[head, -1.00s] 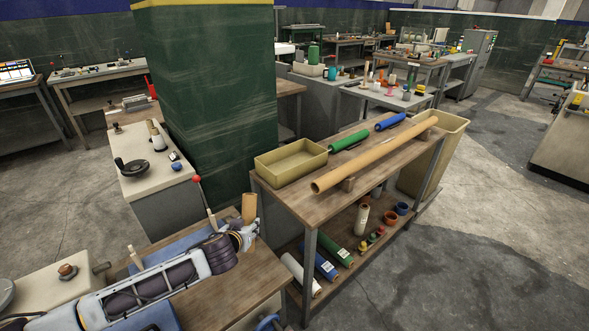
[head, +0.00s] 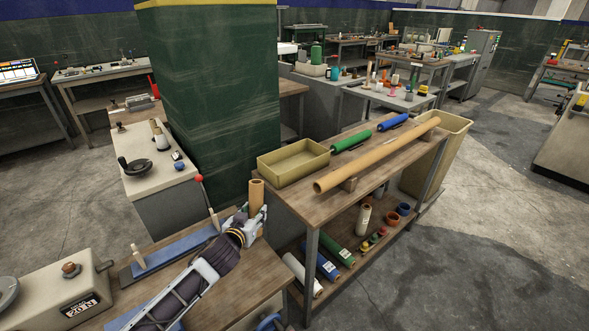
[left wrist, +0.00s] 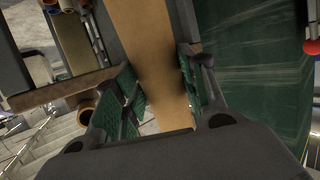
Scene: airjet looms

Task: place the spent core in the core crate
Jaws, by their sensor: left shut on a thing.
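The spent core, a short brown cardboard tube (head: 257,194), stands roughly upright in my left gripper (head: 254,220), near the left end of the wooden workbench. In the left wrist view the core (left wrist: 150,50) runs between the two green-padded fingers of my left gripper (left wrist: 160,90), which is shut on it. Two containers show, and I cannot tell which is the core crate: a tall open beige bin (head: 457,124) at the bench's far right end, and a shallow yellow tray (head: 296,171) on the bench top. My right gripper is not in view.
A long cardboard tube (head: 375,156) lies across the bench on supports, with green (head: 352,141) and blue (head: 392,121) rolls behind it. More rolls lie on the lower shelf. A green pillar (head: 207,90) stands behind. The floor to the right is clear.

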